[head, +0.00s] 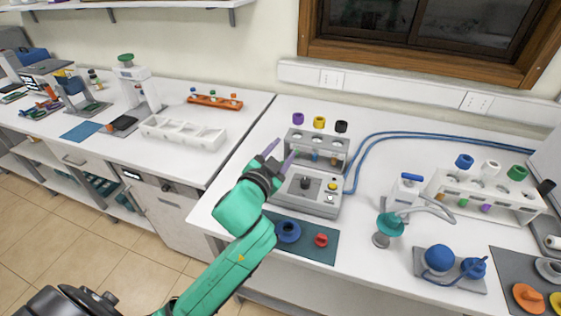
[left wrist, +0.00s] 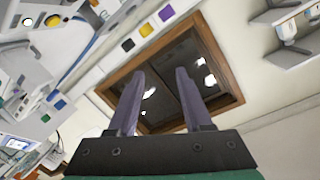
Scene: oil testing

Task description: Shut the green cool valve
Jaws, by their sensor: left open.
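A teal-green round part (head: 390,224) on a small grey base stands at the right of the near table, beside a white blue-topped unit (head: 406,190). It looks like the green valve, but I cannot tell whether it is open or shut. My left gripper (head: 279,154) is open and empty, raised above the grey device (head: 305,192), well to the left of the green part. In the left wrist view its two fingers (left wrist: 160,72) stand apart with nothing between them, pointing toward the window. My right gripper is not in view.
A tube rack (head: 318,146) stands behind the grey device, and blue hoses (head: 440,134) run along the back. A white rack (head: 480,195) and blue round parts (head: 439,258) are at the right. A dark mat (head: 265,237) lies in front. White table surface between device and green part is mostly clear.

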